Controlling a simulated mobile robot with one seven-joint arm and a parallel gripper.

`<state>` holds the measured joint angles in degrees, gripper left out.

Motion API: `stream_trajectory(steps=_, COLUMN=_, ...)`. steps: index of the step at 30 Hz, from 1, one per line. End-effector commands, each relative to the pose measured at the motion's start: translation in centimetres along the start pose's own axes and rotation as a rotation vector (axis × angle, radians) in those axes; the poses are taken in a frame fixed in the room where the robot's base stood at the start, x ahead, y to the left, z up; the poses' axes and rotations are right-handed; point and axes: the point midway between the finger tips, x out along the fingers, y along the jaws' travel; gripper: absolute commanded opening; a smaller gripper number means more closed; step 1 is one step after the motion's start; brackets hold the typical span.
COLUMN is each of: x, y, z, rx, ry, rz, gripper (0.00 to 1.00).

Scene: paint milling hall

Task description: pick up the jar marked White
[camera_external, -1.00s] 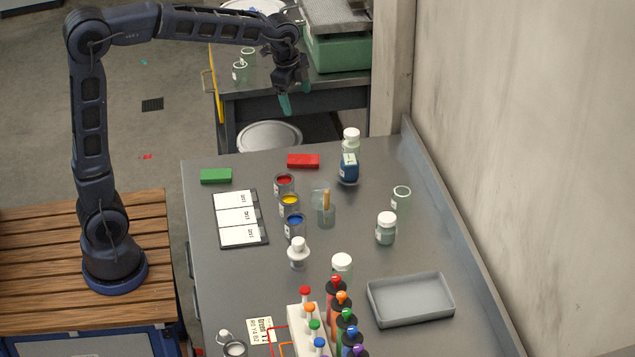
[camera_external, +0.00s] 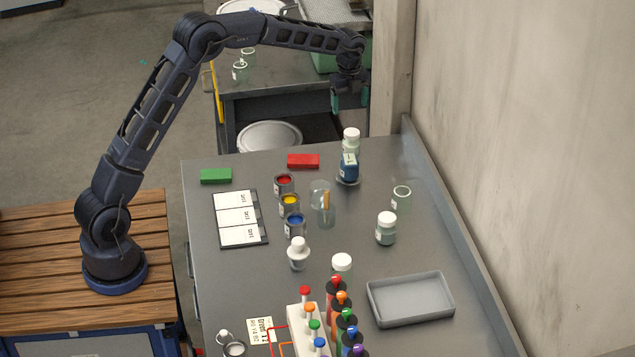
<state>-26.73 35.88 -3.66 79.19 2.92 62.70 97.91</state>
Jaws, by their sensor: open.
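Several white-capped jars stand on the grey table, and their labels are too small to read, so I cannot tell which is marked White. One white-capped jar (camera_external: 351,139) stands at the back, partly hidden behind a dark blue jar (camera_external: 349,168). A third white-capped jar (camera_external: 342,264) is nearer, partly hidden by the dropper bottles. My gripper (camera_external: 350,100) is open and empty, pointing down. In the picture it appears above the back jar, apart from it.
Red, yellow and blue paint cans (camera_external: 290,205), a white bottle (camera_external: 298,254) and clear glasses (camera_external: 320,193) stand mid-table. A grey tray (camera_external: 410,300) lies at front right, beside a rack of colour bottles (camera_external: 310,325). A wall (camera_external: 520,150) rises along the right. Red (camera_external: 303,161) and green (camera_external: 216,176) blocks lie behind.

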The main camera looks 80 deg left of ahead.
Motion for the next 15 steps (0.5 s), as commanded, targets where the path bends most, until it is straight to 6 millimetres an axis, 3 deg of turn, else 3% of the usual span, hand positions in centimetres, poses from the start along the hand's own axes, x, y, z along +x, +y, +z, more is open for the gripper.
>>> stream_trajectory(steps=1, x=1.6, y=-0.8, z=1.1, rx=0.022, ry=0.003, rz=0.01, gripper=0.79)
stream_trajectory(steps=6, x=5.3, y=-2.6, z=3.6, rx=0.098, ry=0.012, rz=0.029, gripper=0.79)
stream_trajectory(steps=15, x=7.8, y=-3.4, z=5.0, rx=0.142, ry=0.018, rz=0.039, gripper=0.79)
